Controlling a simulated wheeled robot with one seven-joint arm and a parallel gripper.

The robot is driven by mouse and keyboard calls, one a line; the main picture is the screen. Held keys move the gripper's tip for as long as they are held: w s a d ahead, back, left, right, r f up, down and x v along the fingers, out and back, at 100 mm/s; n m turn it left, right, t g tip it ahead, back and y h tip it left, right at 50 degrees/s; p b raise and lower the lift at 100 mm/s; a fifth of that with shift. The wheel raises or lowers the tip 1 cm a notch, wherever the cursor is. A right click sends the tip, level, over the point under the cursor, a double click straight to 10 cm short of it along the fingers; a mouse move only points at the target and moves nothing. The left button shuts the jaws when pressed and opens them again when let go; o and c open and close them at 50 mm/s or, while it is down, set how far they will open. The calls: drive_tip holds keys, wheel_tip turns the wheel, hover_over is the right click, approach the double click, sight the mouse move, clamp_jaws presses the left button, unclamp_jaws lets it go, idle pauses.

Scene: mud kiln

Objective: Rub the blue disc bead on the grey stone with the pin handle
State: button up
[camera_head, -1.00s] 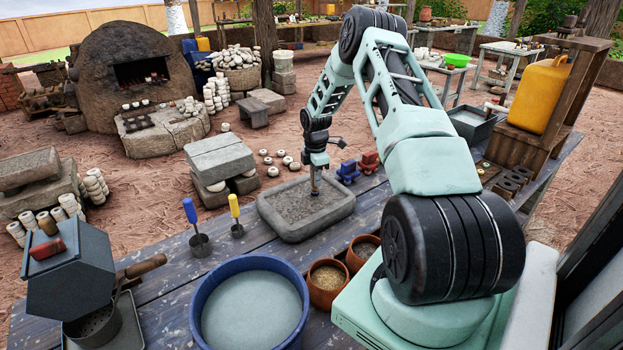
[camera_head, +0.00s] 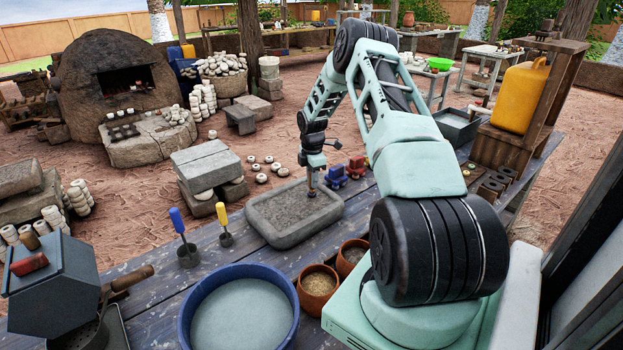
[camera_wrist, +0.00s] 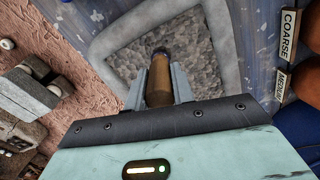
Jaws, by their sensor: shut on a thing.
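The grey stone (camera_head: 262,226) is a shallow, raised-rim slab on the plank table, with a rough inner face. My gripper (camera_head: 311,190) points down over its inner area, right of the middle. In the wrist view my gripper (camera_wrist: 159,86) is shut on a brown, round pin handle (camera_wrist: 159,82). At the handle's far end is a small dark bluish round thing (camera_wrist: 161,51), probably the blue disc bead; it is mostly hidden behind the handle. The handle's end is at or just above the stone; I cannot tell if they touch. The stone also shows in the wrist view (camera_wrist: 228,40).
Blue-handled (camera_head: 178,220) and yellow-handled (camera_head: 222,214) tools stand left of the stone. A blue basin (camera_head: 188,318) and clay pots (camera_head: 318,284) stand in front. Small blue (camera_head: 335,176) and red (camera_head: 356,167) objects sit just behind right. COARSE (camera_wrist: 289,35) and MEDIUM labels show right.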

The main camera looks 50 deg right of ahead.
drive_tip(key=shift+r+p, duration=1.95)
drive_tip(key=shift+r, duration=1.45)
